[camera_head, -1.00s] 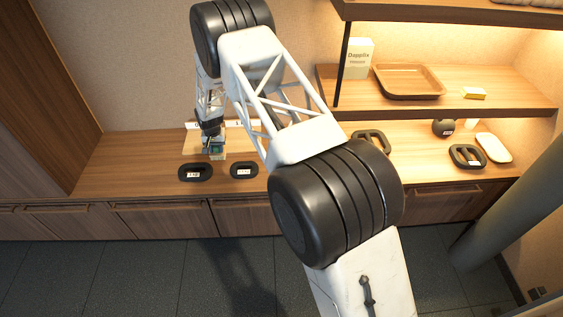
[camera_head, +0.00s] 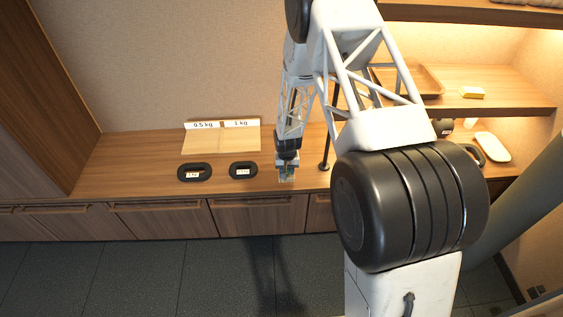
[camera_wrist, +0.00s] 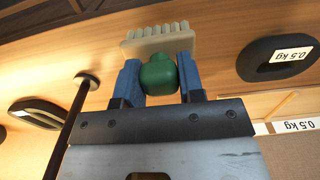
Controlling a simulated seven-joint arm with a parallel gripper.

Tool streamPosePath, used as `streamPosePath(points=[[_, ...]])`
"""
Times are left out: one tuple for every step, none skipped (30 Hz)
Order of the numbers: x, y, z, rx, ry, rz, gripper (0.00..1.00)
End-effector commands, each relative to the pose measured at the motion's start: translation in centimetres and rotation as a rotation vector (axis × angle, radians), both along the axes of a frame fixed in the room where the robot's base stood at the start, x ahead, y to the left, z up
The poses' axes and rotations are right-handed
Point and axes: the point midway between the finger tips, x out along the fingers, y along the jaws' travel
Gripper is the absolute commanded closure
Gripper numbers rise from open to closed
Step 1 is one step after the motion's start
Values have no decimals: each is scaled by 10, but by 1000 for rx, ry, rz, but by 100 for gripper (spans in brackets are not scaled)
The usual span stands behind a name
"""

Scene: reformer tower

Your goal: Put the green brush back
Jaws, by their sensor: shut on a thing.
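My gripper (camera_head: 287,174) is low over the wooden counter, right of the two black weights, in the head view. In the wrist view its blue fingers (camera_wrist: 160,80) are shut on the green brush (camera_wrist: 158,75) by its rounded green handle. The cream bristles (camera_wrist: 158,40) stick out beyond the fingertips. In the head view the brush is small and mostly hidden by the gripper. Whether the bristles touch the counter I cannot tell.
Two black weights (camera_head: 194,172) (camera_head: 243,170) lie on the counter (camera_head: 130,165) in front of a pale board (camera_head: 220,142) with 0.5 kg and 1 kg labels. A thin black post (camera_head: 325,150) stands close right of my gripper. A tray (camera_head: 425,82) sits on the shelf.

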Motion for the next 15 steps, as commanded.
streamPosePath(points=[[-3,-4,0,0,0,-1,100],[-4,-6,0,0,0,-1,100],[-6,-7,0,0,-1,-1,100],[-6,-8,0,0,-1,-1,100],[-6,-9,0,0,-1,-1,100],[-7,-9,0,0,-1,0,100],[-7,-9,0,0,-1,0,100],[-7,-9,0,0,-1,0,100],[-7,-9,-1,0,-1,0,100],[-7,-9,0,0,-1,0,100],[-7,-9,-1,0,-1,0,100],[-7,-9,-1,0,-1,0,100],[-7,-9,-1,0,-1,0,100],[-6,-9,-1,0,-1,0,100],[-6,-9,-1,0,-1,0,100]])
